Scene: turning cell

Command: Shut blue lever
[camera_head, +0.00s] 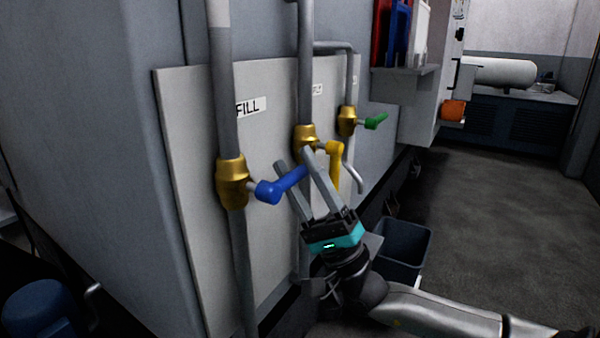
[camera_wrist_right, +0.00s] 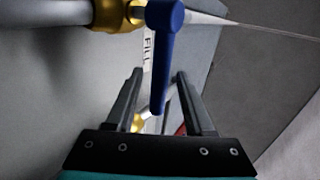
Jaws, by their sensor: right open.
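The blue lever (camera_head: 284,184) is on a brass valve (camera_head: 232,183) on the left grey pipe, beside a label reading FILL. Its handle points to the right and slightly up, across the pipe. My right gripper (camera_head: 294,156) is open at the free end of the blue lever. In the right wrist view the blue lever (camera_wrist_right: 163,62) reaches down between the two fingers (camera_wrist_right: 158,73), with a gap showing on both sides. I cannot tell whether a finger touches it. My left gripper is not in view.
A yellow lever (camera_head: 334,165) on the middle valve hangs down close behind my right fingers. A green lever (camera_head: 376,121) sits on the farther valve. A dark bin (camera_head: 403,245) stands on the floor behind my right arm. Open floor lies to the right.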

